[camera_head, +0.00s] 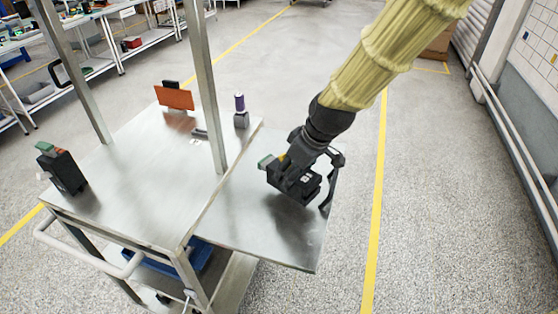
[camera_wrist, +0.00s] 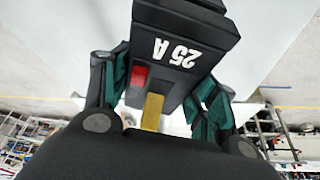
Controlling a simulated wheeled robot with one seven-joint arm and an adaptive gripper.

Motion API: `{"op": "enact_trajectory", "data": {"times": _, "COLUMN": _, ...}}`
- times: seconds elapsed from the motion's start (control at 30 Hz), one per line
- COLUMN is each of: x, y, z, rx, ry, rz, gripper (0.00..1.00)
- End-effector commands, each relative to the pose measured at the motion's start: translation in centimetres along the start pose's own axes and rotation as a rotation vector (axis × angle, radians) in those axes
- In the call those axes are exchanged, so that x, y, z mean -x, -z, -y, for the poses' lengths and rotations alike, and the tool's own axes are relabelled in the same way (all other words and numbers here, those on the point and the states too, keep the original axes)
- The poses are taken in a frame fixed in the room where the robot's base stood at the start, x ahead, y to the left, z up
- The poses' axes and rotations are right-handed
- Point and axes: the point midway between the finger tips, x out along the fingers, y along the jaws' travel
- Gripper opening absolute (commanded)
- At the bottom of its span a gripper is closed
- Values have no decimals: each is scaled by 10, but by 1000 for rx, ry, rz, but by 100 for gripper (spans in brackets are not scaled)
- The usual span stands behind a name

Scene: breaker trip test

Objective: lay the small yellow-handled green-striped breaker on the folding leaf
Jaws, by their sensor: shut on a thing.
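My gripper (camera_head: 296,172) is shut on a black breaker, over the folding leaf (camera_head: 285,236) on the right side of the metal cart. In the wrist view the breaker (camera_wrist: 180,45) sits between the two green-padded fingers, with a white "25 A" mark, a red patch and a yellow handle (camera_wrist: 152,110). In the head view its green end shows at the left of the gripper. I cannot tell whether the breaker touches the leaf. Any green stripe is not clear in the wrist view.
Another black breaker (camera_head: 66,172) with a green and red top stands at the cart's left edge. An orange plate (camera_head: 174,97) and a purple-topped item (camera_head: 240,110) stand at the back. Two metal posts rise from the cart. The leaf's front part is clear.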

Motion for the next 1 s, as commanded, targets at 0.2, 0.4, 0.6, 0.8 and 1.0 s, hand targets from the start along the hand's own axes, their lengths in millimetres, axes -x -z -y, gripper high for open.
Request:
{"op": "enact_trajectory", "data": {"times": 0.2, "x": -14, "y": 35, "z": -17, "rx": 0, "ry": -2, "rz": -1, "gripper": 16}}
{"op": "enact_trajectory", "data": {"times": 0.4, "x": -27, "y": 57, "z": -29, "rx": -1, "ry": -2, "rz": -1, "gripper": 16}}
{"op": "enact_trajectory", "data": {"times": 0.6, "x": -33, "y": 64, "z": -32, "rx": -2, "ry": -1, "rz": -2, "gripper": 16}}
{"op": "enact_trajectory", "data": {"times": 0.8, "x": -41, "y": 60, "z": -32, "rx": -2, "ry": -1, "rz": -1, "gripper": 16}}
{"op": "enact_trajectory", "data": {"times": 1.0, "x": -58, "y": 53, "z": -32, "rx": -2, "ry": 0, "rz": 0, "gripper": 16}}
